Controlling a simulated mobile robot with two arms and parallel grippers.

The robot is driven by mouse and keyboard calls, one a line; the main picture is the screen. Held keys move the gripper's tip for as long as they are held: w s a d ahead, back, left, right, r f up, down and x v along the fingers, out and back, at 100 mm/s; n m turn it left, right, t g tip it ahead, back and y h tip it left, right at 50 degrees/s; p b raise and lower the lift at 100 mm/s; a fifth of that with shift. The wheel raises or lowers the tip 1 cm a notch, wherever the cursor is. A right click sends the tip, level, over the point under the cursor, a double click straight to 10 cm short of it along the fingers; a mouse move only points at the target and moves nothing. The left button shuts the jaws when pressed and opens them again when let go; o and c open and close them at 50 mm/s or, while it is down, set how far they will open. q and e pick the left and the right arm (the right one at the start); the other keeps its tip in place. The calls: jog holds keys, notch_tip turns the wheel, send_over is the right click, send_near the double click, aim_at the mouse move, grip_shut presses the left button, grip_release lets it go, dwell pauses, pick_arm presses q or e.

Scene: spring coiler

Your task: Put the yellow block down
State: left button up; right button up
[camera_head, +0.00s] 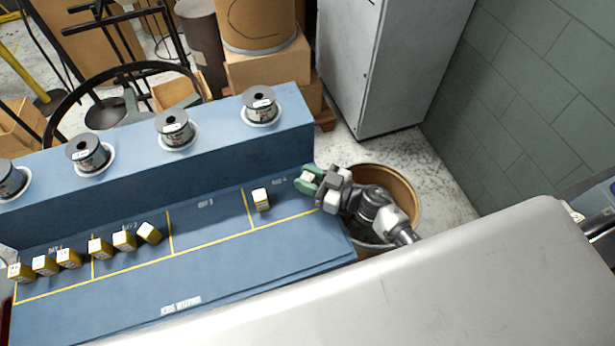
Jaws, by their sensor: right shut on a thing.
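My right gripper (309,181), with green fingers, is at the right end of the blue bench (210,280). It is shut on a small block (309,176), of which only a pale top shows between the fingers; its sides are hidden. It is over or just beside the rightmost marked bay, and I cannot tell whether the block touches the bench. Another yellow block (261,200) with a white top stands in that bay, to the left of the gripper. My left gripper is not in view.
Several yellow blocks (100,248) stand in the two left bays; the third bay (208,220) is empty. Spools (175,128) sit on the raised ledge behind. A round brown bin (405,190) stands beneath my right arm, and a grey cabinet (380,60) behind.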

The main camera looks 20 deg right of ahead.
jog(key=shift+f+b, duration=0.35)
jog(key=shift+f, duration=0.2)
dwell(0.4)
jog(key=o, duration=1)
jog(key=shift+b+v, duration=0.85)
jog(key=shift+v, duration=4.6)
